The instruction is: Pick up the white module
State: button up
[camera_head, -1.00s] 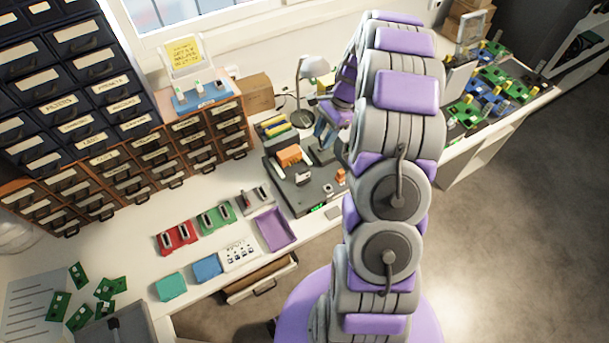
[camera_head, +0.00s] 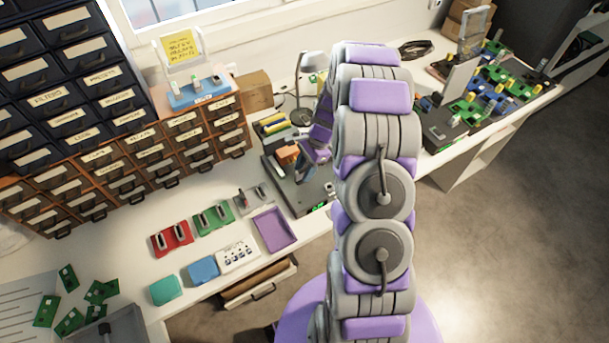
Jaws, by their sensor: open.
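A white block with several dark round marks (camera_head: 238,255) lies on the bench beside a blue block; it could be the white module. Small white pieces (camera_head: 196,84) also stand in a blue holder (camera_head: 203,97) on top of the drawers, so I cannot tell for sure which one is meant. My gripper (camera_head: 302,172) is open, small in view and partly hidden by my arm. It is over the black station (camera_head: 297,198), right of an orange block (camera_head: 287,155) and apart from the white block. I see nothing held in it.
A purple tray (camera_head: 273,230), red rack (camera_head: 172,239), green rack (camera_head: 213,219), blue block (camera_head: 203,270) and teal block (camera_head: 166,290) lie on the bench. A drawer (camera_head: 259,285) is open below. A lamp (camera_head: 312,64) stands behind the station. Green boards (camera_head: 69,278) lie at left.

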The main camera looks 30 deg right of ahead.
jog(key=shift+a+f, duration=0.45)
jog(key=shift+a, duration=0.15)
jog(key=shift+d, duration=0.6)
jog(key=c, duration=0.5)
jog(key=shift+a, duration=0.25)
grip_shut()
